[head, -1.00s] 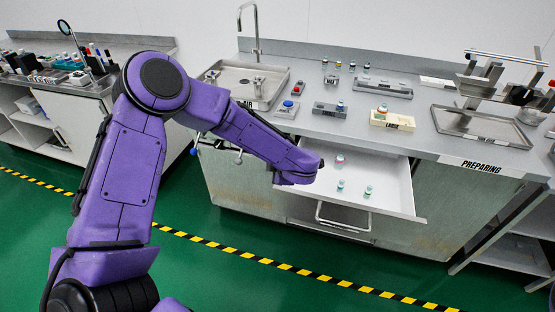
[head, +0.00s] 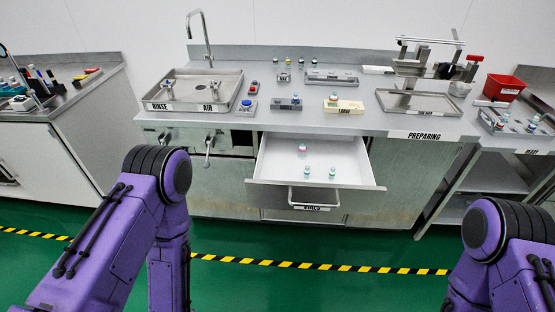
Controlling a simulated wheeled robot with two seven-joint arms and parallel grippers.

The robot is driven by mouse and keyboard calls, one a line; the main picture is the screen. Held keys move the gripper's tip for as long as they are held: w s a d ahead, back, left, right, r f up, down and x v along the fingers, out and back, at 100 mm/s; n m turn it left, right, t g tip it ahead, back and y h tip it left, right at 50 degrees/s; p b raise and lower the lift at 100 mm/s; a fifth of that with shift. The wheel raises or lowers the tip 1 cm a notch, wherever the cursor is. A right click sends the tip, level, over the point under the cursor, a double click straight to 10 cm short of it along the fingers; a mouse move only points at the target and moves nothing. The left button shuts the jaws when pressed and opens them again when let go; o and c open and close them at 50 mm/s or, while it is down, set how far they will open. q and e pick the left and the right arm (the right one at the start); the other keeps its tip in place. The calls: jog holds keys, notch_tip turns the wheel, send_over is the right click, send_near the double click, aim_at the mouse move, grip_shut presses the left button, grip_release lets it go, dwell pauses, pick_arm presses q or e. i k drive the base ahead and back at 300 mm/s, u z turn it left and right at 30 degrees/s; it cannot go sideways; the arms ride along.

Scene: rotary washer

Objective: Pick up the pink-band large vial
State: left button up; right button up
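An open white drawer (head: 345,160) under the counter holds three small vials. The vial at the back left of the drawer (head: 302,149) is larger and seems to have a pinkish band. Two smaller vials with greenish bands stand nearer the front, a left one (head: 307,171) and a right one (head: 333,172). All three look upright. My two purple arms show at the lower left and lower right, but neither gripper is in view. No arm is over the drawer.
On the counter stand a beige block labelled LARGE (head: 350,107) with a vial, a grey block (head: 287,104), a rinse sink (head: 200,88) and a metal stand (head: 420,100). A red bin (head: 505,86) is at right.

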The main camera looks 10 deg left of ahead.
aim_at(302, 150)
jog(key=z, duration=0.2)
jog(key=k, duration=0.25)
jog(key=u, duration=0.9)
jog(key=i, duration=1.4)
jog(key=z, duration=0.75)
jog(key=i, duration=0.5)
jog(key=z, duration=0.2)
